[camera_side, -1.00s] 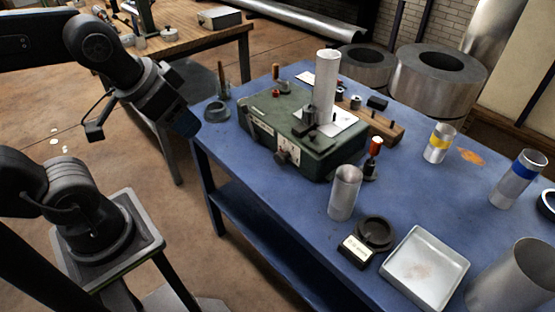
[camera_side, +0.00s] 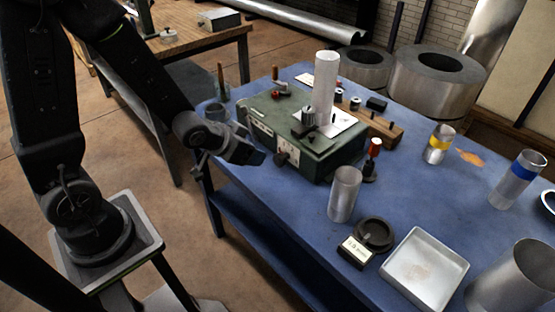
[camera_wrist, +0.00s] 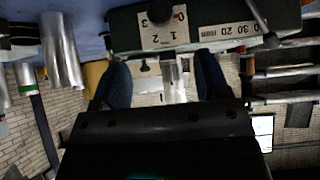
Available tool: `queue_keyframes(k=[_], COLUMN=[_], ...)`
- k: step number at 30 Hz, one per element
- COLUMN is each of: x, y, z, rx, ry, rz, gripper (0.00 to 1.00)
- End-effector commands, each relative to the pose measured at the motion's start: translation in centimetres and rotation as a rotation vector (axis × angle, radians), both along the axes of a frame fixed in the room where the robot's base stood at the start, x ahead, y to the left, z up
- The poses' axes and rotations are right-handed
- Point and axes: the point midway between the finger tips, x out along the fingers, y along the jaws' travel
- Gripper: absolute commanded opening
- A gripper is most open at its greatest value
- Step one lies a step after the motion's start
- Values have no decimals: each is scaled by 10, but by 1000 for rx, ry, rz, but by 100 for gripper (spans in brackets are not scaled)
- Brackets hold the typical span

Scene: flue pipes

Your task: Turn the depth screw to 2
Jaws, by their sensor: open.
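A green machine box (camera_side: 310,135) stands on the blue bench. Its front has a white number plate and a dark knob (camera_side: 282,158), which looks like the depth screw. In the wrist view the plate (camera_wrist: 172,40) shows 0, 1, 2 and 3 around the dark knob (camera_wrist: 160,14); I cannot tell which number the knob is set to. My gripper (camera_side: 256,156) is just left of the knob, apart from it and at about its height. In the wrist view my gripper (camera_wrist: 163,76) is open, with two blue fingers apart and nothing held between them.
An upright pipe (camera_side: 326,85) stands on the machine top.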

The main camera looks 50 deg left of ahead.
Motion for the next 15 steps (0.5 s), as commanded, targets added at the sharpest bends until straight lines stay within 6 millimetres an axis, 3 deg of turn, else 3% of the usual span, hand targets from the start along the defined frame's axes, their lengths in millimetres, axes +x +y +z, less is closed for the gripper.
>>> queue_keyframes(k=[15], x=[51], y=[0], z=[-52], rx=[0], ry=[4], rz=[-1], gripper=[68])
